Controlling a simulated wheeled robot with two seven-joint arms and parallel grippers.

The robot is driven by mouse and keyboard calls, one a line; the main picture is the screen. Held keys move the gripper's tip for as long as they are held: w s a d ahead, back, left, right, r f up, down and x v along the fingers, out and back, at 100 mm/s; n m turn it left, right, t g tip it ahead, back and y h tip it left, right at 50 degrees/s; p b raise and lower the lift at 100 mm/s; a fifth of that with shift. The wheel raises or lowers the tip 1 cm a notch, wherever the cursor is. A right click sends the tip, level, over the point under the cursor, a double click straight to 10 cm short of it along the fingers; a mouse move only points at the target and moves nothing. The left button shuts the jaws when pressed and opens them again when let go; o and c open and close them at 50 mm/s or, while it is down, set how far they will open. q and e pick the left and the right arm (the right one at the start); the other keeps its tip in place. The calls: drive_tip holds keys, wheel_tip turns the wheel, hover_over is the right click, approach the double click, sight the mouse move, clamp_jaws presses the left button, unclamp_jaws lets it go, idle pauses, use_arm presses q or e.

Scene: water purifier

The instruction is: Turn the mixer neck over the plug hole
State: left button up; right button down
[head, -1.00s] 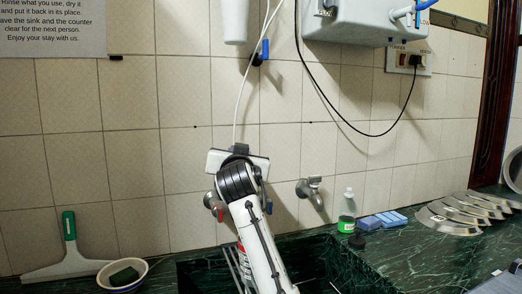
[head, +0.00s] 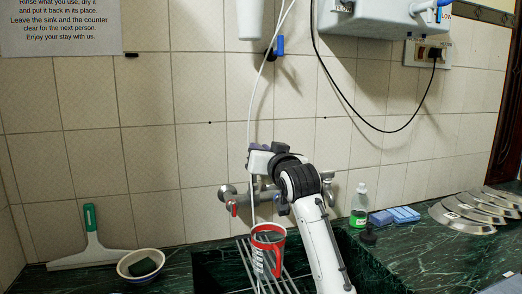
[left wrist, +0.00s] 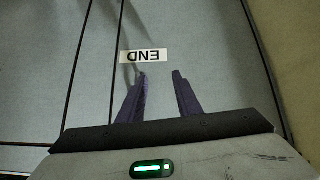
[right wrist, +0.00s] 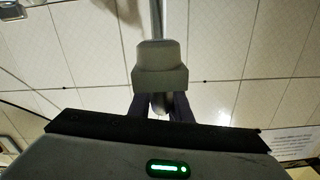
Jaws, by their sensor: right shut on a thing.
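The mixer tap (head: 232,200) is on the tiled wall above the sink (head: 207,262), with a red mark on its left handle; my right arm hides part of its right side. My right gripper (head: 262,160) is in front of and above the mixer in the head view. In the right wrist view my right gripper (right wrist: 160,106) is shut on a grey piece, apparently the mixer neck (right wrist: 160,66); its pipe runs to the top edge. My left gripper (left wrist: 161,77) is open and empty before a grey panelled surface with an END label (left wrist: 143,57). I cannot see the plug hole.
A bowl (head: 141,264) and squeegee (head: 90,250) are left. A white hose (head: 262,70) hangs down.

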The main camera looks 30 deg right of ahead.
drive_tip(key=c, duration=1.7)
unclamp_jaws()
drive_tip(key=shift+d, duration=0.3)
use_arm(q)
drive_tip(key=shift+r, duration=0.1)
use_arm(e)
drive_tip(key=shift+o, duration=0.2)
drive_tip(key=shift+a, duration=0.1)
drive_tip(key=shift+s, duration=0.1)
drive_tip(key=shift+s+a, duration=0.15)
drive_tip(key=shift+s, duration=0.1)
use_arm(q)
drive_tip(key=shift+w+d+b, duration=0.15)
drive_tip(key=shift+w+b, duration=0.05)
drive_tip(key=shift+b, duration=0.15)
use_arm(e)
drive_tip(key=v, duration=0.9)
drive_tip(key=shift+s, duration=0.35)
drive_tip(key=shift+r, duration=0.15)
